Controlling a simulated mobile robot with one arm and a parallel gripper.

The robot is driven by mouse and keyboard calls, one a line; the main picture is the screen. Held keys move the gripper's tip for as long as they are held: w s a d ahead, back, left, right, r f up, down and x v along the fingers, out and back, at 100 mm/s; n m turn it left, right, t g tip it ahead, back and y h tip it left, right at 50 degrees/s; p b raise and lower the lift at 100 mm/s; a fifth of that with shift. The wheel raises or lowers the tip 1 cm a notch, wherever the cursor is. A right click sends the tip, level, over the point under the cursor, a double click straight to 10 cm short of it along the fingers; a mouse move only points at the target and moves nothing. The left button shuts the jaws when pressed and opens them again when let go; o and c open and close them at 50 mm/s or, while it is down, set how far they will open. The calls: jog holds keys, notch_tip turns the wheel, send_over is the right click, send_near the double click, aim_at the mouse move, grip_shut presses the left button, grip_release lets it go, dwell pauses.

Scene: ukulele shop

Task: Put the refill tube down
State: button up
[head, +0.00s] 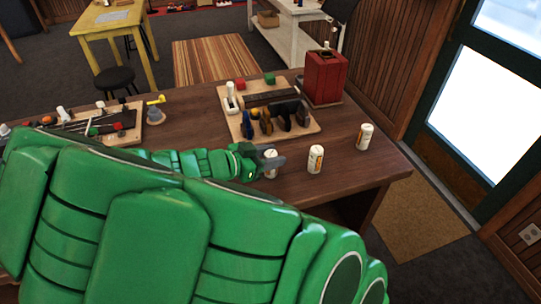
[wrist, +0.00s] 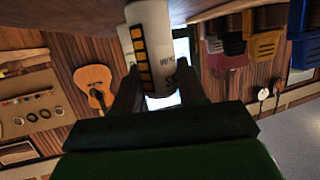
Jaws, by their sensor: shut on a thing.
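The refill tube is white with a black and orange label. In the wrist view the tube (wrist: 152,45) is between the two fingers of my gripper (wrist: 155,95), which is shut on it. In the head view my gripper (head: 271,161) is low over the front right part of the workbench (head: 205,205), and part of the held tube (head: 270,171) shows between the dark fingers. The tube looks about upright. I cannot tell whether its base touches the bench top.
Two similar white tubes stand to the right, one nearer (head: 315,159) and one farther (head: 364,137). A wooden tool board (head: 307,129) and a red container (head: 324,76) are behind. Another tool tray (head: 130,135) is at the left. Bare bench lies around the tubes.

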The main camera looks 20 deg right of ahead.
jog(key=shift+f, duration=0.1)
jog(key=o, duration=1.1)
jog(key=shift+c, duration=0.2)
jog(key=shift+a, duration=0.3)
jog(key=v, duration=1.1)
jog(key=shift+a+r, duration=0.15)
jog(key=shift+r, duration=0.15)
jog(key=shift+s, duration=0.15)
jog(key=o, duration=0.6)
